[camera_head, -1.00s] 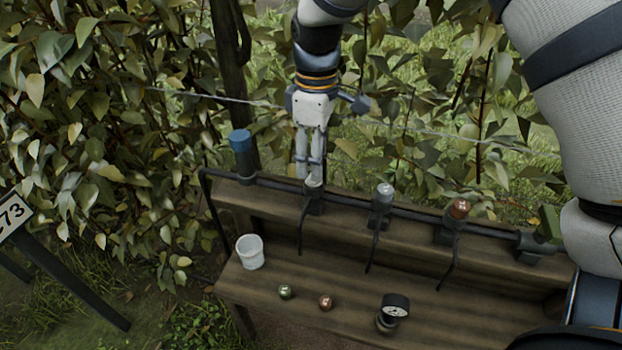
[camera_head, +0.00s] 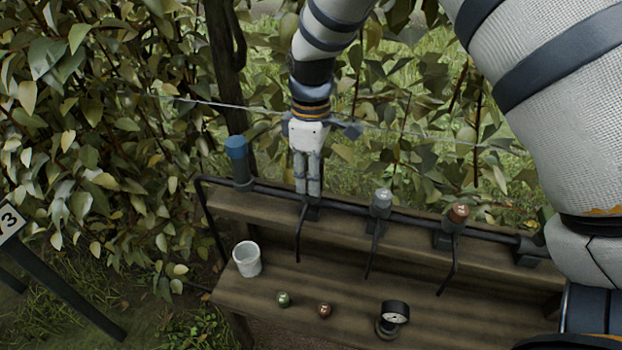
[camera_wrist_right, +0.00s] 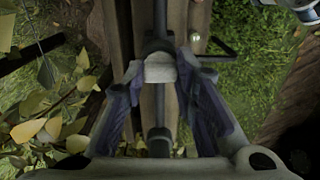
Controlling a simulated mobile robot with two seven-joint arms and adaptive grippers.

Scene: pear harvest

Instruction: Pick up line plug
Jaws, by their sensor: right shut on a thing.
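My right gripper (camera_head: 308,190) points down at the pipe rail (camera_head: 345,209) on the back of the wooden bench. Its fingers are shut on a pale grey plug, which they mostly hide in the head view. In the right wrist view the pale plug (camera_wrist_right: 160,68) sits between the two dark finger pads, in line with the dark pipe. It still appears to be at its fitting on the rail. A grey-capped fitting (camera_head: 381,202) and a red-brown-capped fitting (camera_head: 457,215) stand farther right on the rail. My left gripper is not in view.
A blue cylinder (camera_head: 238,160) stands at the rail's left end. The lower shelf (camera_head: 265,320) holds a white cup (camera_head: 247,259), a green ball-like piece (camera_head: 283,299), a copper one (camera_head: 325,310) and a black gauge (camera_head: 394,312). Leafy branches and a thin wire (camera_head: 215,104) are behind.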

